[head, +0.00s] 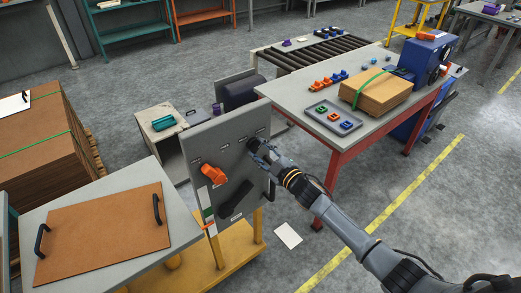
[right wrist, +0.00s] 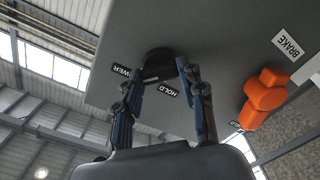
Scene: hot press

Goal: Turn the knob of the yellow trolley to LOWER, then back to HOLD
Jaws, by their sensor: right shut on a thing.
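The yellow trolley (head: 238,250) stands at centre with an upright grey panel (head: 196,140). My right gripper (head: 259,149) is at the panel's upper right, shut on the black knob there. In the right wrist view the knob (right wrist: 158,58) sits between the fingertips of my right gripper (right wrist: 160,73). A label ending in "WER" (right wrist: 122,72), partly covered by a finger, and a HOLD label (right wrist: 171,89) lie beside it. The knob's exact pointing is unclear. My left gripper is not in view.
An orange brake handle (head: 213,174) and a black lever (head: 236,200) are on the same panel. A red-legged table (head: 290,93) with a tray and boxes stands behind right. A grey table with a brown board (head: 105,232) is at front left.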

